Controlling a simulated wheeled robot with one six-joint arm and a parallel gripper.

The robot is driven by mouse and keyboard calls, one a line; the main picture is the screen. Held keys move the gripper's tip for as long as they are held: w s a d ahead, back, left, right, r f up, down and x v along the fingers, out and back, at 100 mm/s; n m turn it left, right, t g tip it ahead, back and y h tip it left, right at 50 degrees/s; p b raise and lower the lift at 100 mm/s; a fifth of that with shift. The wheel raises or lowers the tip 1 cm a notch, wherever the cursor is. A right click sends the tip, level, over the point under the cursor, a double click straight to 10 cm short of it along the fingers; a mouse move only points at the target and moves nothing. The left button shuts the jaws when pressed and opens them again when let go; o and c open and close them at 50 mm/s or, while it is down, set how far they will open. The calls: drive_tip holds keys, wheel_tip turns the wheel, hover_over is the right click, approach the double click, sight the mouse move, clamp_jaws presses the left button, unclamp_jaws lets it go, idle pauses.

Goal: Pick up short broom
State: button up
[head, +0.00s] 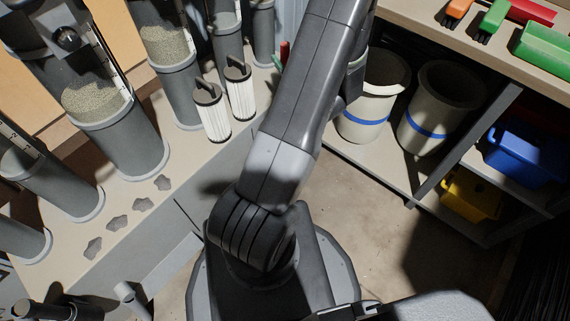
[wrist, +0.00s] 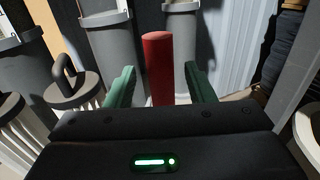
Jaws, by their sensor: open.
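A red upright cylinder (wrist: 158,62), which looks like the short broom's handle, stands between my gripper's two green fingers in the wrist view. My gripper (wrist: 161,80) is open, with a gap visible on each side of the cylinder. The cylinder's lower part is hidden behind the gripper body, so no bristles show there. In the head view only a small red piece (head: 284,48) shows beside my arm, which hides most of my gripper.
Two white pleated filters (head: 213,112) with dark caps stand close by on the left bench. Grey cylinders (head: 120,140) with granules stand behind them. Right of my arm, a shelf holds two pale bins (head: 365,125) and blue and yellow boxes (head: 522,152). Coloured brushes (head: 492,18) lie on top.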

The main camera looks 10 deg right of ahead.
drive_tip(key=x, duration=0.3)
drive_tip(key=shift+w, duration=0.2)
drive_tip(key=shift+c, duration=0.4)
clamp_jaws()
